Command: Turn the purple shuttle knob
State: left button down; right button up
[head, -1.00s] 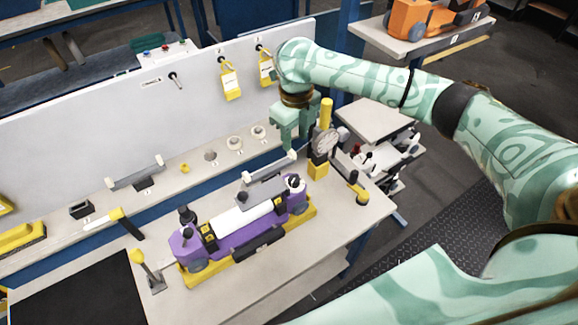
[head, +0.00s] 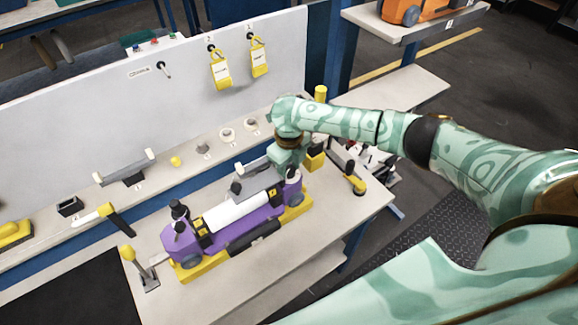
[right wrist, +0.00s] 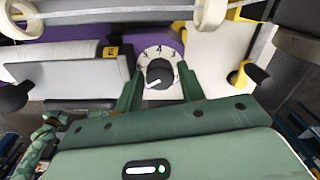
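The purple shuttle (head: 222,238) lies on its yellow base on the table, with a white roll along its top. In the right wrist view, a round dark knob (right wrist: 160,74) with a white pointer mark sits on a white dial marked 4, on the shuttle's purple end (right wrist: 165,36). My right gripper (head: 291,168) is over the shuttle's right end. In the right wrist view, its two green fingers (right wrist: 160,88) are spread on either side of the dial, with a gap to the knob. The gripper hides the dial in the head view. My left gripper is not in view.
A yellow-handled lever (head: 128,254) stands left of the shuttle. A yellow post (head: 320,94) is close behind my right gripper, and a yellow-black handle (head: 355,180) stands to its right. Yellow tags (head: 220,70) hang on the white back panel. The table's front right is clear.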

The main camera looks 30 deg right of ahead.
jog(key=c, duration=0.7)
